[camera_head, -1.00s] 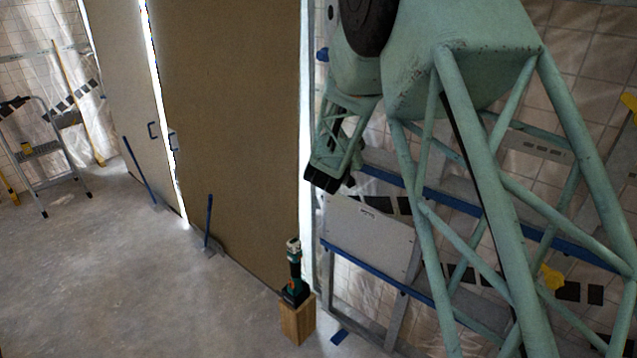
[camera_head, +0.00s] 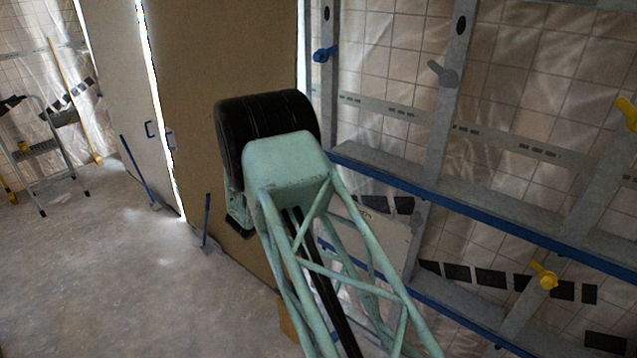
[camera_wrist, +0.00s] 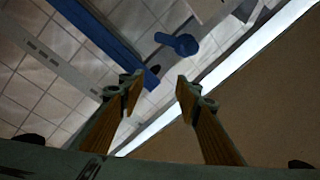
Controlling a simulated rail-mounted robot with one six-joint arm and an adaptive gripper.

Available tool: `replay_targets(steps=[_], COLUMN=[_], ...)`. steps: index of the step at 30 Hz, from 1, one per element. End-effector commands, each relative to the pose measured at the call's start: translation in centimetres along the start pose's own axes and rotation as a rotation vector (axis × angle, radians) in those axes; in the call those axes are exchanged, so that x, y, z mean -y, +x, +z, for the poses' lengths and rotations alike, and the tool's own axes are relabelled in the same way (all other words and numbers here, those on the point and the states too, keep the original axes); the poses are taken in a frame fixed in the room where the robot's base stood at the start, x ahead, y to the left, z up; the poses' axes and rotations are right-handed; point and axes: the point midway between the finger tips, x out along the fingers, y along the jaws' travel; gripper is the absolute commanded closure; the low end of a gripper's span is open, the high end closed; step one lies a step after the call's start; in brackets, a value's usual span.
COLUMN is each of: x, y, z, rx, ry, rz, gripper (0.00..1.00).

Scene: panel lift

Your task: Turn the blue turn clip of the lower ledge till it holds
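The blue turn clip (camera_wrist: 180,43) of the lower ledge shows in the wrist view, above the fingertips in the picture. Its round end is to the right and its lever points left. In the head view my arm hides this clip. My gripper (camera_wrist: 157,82) is open, with its two fingers apart and nothing between them; the clip looks beyond the tips and untouched. What looks like the lower ledge's blue end (camera_wrist: 245,9) is at the top edge of the wrist view. In the head view the lower blue ledge (camera_head: 440,308) runs behind my arm.
The upper blue ledge (camera_head: 480,210) crosses the studs; it is close on the left in the wrist view (camera_wrist: 105,35). Another blue clip (camera_head: 325,53), a grey clip (camera_head: 441,73) and yellow clips (camera_head: 543,275) sit on studs. A brown board (camera_head: 200,60) stands left. Open floor lies further left.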

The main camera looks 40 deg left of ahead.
Motion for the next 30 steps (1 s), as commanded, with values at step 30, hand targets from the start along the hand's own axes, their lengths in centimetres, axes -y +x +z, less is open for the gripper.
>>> replay_targets(steps=[30], x=[8.9], y=[-8.9], z=[4.4], rx=[0.052], ry=[-0.156], rz=[0.164], gripper=[0.69])
